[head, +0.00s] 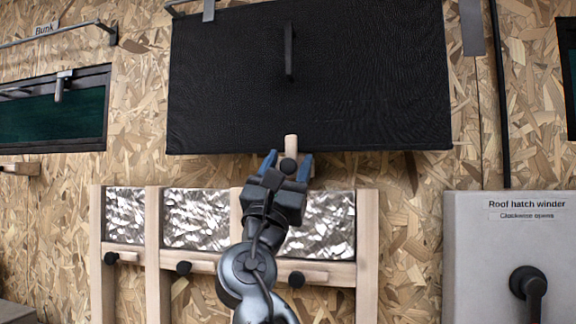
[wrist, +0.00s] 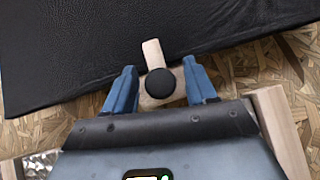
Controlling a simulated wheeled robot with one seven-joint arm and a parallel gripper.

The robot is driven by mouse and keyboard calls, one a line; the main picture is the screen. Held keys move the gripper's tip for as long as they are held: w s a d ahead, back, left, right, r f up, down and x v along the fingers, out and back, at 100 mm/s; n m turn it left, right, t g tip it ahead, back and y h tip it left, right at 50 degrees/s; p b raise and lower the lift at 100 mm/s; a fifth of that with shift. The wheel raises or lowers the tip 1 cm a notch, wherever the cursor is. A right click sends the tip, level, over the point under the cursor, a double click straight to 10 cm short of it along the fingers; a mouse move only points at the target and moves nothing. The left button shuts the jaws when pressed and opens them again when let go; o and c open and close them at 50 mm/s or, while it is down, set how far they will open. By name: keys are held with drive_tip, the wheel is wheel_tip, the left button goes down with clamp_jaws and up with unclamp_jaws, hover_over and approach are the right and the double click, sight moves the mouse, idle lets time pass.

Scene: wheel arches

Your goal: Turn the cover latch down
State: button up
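The cover latch (head: 291,143) is a short pale wooden bar with a round black knob at its lower end. It points up and overlaps the bottom edge of the black cover (head: 230,80). In the wrist view the latch (wrist: 153,54) and its knob (wrist: 160,82) stand between my fingers. My gripper (head: 287,164) has blue fingers, which are open on either side of the knob. In the wrist view my gripper (wrist: 161,86) shows a gap at the left finger; the right finger is close to the knob, and contact there is unclear.
Below is a wooden frame (head: 368,250) with foil-like panels and several knobbed wooden bars. A grey roof hatch winder box (head: 470,260) with a black crank (head: 528,283) is at lower right. A dark green bunk panel (head: 50,115) is at left. A black handle (head: 289,50) hangs on the cover.

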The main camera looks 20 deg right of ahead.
drive_tip(key=c, duration=0.9)
drive_tip(key=shift+c, duration=0.2)
